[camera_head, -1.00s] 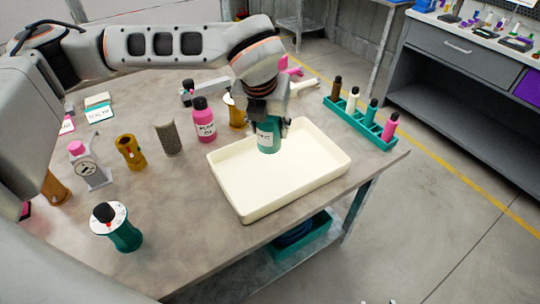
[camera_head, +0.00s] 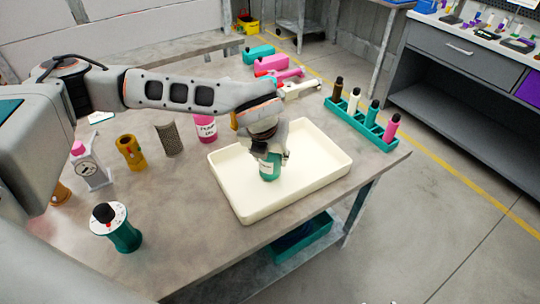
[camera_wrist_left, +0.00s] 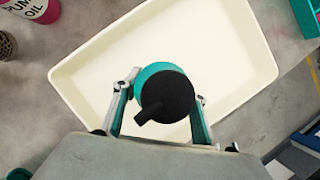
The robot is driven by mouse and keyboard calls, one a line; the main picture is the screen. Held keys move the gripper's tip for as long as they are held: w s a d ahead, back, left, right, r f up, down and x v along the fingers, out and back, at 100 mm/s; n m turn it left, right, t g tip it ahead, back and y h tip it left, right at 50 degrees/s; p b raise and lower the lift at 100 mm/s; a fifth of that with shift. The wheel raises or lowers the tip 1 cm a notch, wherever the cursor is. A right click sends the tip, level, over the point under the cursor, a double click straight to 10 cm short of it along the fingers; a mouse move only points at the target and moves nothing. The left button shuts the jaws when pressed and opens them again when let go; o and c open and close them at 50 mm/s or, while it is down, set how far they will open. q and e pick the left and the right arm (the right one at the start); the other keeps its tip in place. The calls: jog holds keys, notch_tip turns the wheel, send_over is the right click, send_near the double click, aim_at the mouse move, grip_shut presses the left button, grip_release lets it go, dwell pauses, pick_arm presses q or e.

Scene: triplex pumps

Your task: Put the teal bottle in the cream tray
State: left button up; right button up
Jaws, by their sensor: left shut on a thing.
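The teal bottle (camera_head: 269,168) with a black cap is held by my left gripper (camera_head: 268,155), over and inside the outline of the cream tray (camera_head: 243,212). In the left wrist view the gripper (camera_wrist_left: 160,105) has one finger on each side of the bottle (camera_wrist_left: 150,72), with the black cap (camera_wrist_left: 167,96) facing the camera. The cream tray (camera_wrist_left: 235,20) lies beneath it and is otherwise empty. I cannot tell whether the bottle's base touches the tray floor. My right gripper is not in view.
A pink bottle (camera_head: 205,128), a grey cylinder (camera_head: 169,140) and a yellow part (camera_head: 130,152) stand left of the tray. A teal rack (camera_head: 362,127) with several bottles stands to its right. A teal-based dial piece (camera_head: 122,233) is at the front left.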

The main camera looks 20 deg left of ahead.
pick_arm(q)
jog(key=o, duration=1)
jog(key=shift+f, duration=0.2)
jog(key=shift+c, duration=0.2)
jog(key=o, duration=0.4)
jog(key=shift+r, duration=0.15)
jog(key=shift+r, duration=0.25)
jog(key=v, duration=1.1)
jog(key=shift+s+r, duration=0.15)
jog(key=shift+r, duration=0.2)
